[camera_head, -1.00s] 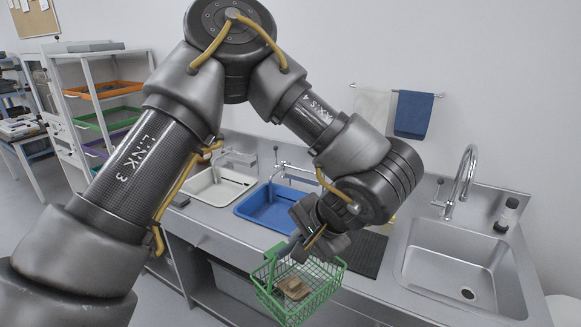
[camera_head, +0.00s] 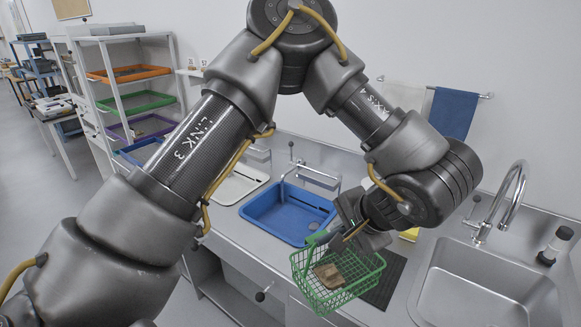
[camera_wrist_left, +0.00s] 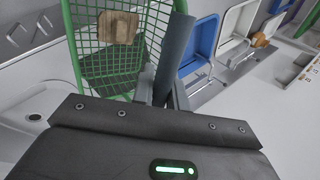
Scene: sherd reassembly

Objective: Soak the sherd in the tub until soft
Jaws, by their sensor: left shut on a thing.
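A brown sherd (camera_head: 328,276) lies in the basket. In the left wrist view the sherd (camera_wrist_left: 118,27) shows against the green mesh (camera_wrist_left: 88,42), with the grey-wrapped handle (camera_wrist_left: 174,55) between the fingers. The blue tub (camera_head: 275,212) is set in the counter, left of and beyond the basket; it also shows in the left wrist view (camera_wrist_left: 199,45). A small dark thing lies at the tub's bottom. My right gripper is not in view.
A white tub (camera_head: 238,186) stands left of the blue one. A steel sink (camera_head: 485,285) with a tap (camera_head: 512,200) is at the right. A dark ribbed mat (camera_head: 385,285) lies behind the basket. A shelf rack with coloured trays (camera_head: 130,103) stands at the left.

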